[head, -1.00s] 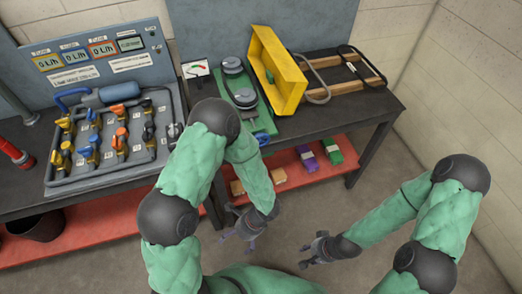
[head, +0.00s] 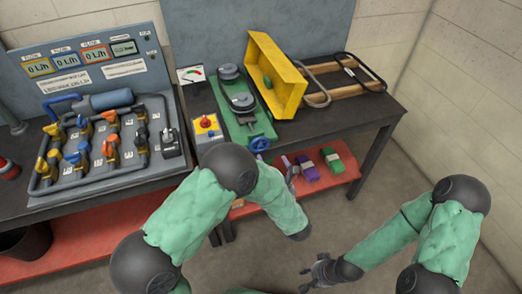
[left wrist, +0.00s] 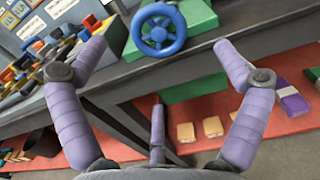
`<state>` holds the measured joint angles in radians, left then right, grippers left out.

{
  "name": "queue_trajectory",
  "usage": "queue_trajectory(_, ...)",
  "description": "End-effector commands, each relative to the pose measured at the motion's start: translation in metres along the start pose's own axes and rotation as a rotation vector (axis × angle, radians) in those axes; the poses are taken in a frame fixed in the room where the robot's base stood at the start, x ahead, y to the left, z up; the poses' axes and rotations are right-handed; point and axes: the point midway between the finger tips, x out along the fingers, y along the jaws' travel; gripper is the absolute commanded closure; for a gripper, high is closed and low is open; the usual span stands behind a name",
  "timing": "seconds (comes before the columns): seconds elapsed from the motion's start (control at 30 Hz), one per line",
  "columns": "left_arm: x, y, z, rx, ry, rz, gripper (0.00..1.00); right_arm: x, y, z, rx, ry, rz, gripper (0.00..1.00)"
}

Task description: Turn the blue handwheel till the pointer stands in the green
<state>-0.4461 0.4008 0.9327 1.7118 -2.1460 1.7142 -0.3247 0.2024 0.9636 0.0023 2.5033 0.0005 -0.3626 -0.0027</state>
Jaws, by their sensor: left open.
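The blue handwheel (head: 259,145) is on the front end of a green machine (head: 245,118) at the bench edge. It also shows in the left wrist view (left wrist: 158,29), at the top middle. My left gripper (left wrist: 160,43) is open and empty, its fingers spread below and either side of the wheel, apart from it. In the head view my left gripper (head: 289,168) is partly hidden by its arm. The gauge (head: 191,74) stands behind, with a coloured arc; its pointer is too small to read surely. My right gripper (head: 312,277) looks open and empty over the floor.
A yellow tray (head: 276,75) stands tilted beside the green machine. A box with a red button (head: 207,124) is left of it. A valve panel (head: 100,135) fills the left bench. A red lower shelf (head: 330,178) holds several small blocks.

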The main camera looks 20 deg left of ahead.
Motion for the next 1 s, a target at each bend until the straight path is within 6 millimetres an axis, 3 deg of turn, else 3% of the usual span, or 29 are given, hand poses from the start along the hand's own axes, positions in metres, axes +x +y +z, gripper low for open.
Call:
queue_trajectory(0.2,0.041,0.001,-0.003,-0.003,0.001,0.005,0.02,0.015,0.005,-0.001,0.0,0.0,0.0,0.6)
queue_trajectory(0.4,0.067,0.001,-0.002,-0.002,0.001,0.004,0.02,0.022,0.008,-0.001,0.0,0.0,0.0,0.6)
queue_trajectory(0.87,0.078,0.001,-0.001,0.0,0.002,0.001,0.02,0.024,0.009,-0.001,0.0,0.0,0.0,0.6)
queue_trajectory(1.0,0.078,0.0,-0.001,-0.001,0.002,0.001,0.39,0.024,0.009,-0.001,0.0,0.0,0.0,0.6)
